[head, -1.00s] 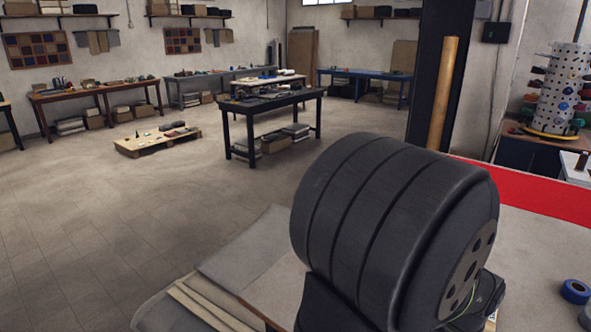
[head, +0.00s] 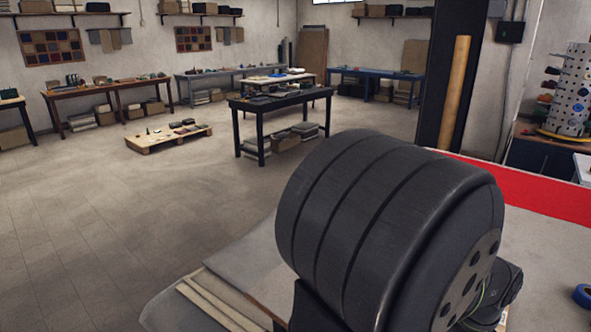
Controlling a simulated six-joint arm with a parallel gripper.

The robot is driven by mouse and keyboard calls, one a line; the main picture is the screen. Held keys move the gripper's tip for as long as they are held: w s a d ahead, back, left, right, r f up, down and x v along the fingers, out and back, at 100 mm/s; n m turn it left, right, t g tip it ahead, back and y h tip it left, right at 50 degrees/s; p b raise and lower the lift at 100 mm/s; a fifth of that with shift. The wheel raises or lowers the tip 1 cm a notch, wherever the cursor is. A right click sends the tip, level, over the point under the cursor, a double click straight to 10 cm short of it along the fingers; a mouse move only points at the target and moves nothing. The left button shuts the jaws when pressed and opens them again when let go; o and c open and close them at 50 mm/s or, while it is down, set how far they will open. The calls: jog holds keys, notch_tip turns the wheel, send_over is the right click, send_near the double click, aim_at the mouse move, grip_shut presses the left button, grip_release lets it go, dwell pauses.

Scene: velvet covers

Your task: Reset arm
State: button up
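My gripper is not in the head view. A large black ribbed cylinder, part of my own arm, fills the lower right of the picture and hides part of the worktable (head: 540,245) behind it. A red strip (head: 520,192) of material lies along the far side of that worktable.
A roll of blue tape (head: 583,295) lies at the right edge. Flat boards (head: 215,300) lie at the table's near left. A dark post with a tan tube (head: 454,92) stands behind. A black table (head: 281,103) and a pallet (head: 168,140) stand farther off; the floor at left is open.

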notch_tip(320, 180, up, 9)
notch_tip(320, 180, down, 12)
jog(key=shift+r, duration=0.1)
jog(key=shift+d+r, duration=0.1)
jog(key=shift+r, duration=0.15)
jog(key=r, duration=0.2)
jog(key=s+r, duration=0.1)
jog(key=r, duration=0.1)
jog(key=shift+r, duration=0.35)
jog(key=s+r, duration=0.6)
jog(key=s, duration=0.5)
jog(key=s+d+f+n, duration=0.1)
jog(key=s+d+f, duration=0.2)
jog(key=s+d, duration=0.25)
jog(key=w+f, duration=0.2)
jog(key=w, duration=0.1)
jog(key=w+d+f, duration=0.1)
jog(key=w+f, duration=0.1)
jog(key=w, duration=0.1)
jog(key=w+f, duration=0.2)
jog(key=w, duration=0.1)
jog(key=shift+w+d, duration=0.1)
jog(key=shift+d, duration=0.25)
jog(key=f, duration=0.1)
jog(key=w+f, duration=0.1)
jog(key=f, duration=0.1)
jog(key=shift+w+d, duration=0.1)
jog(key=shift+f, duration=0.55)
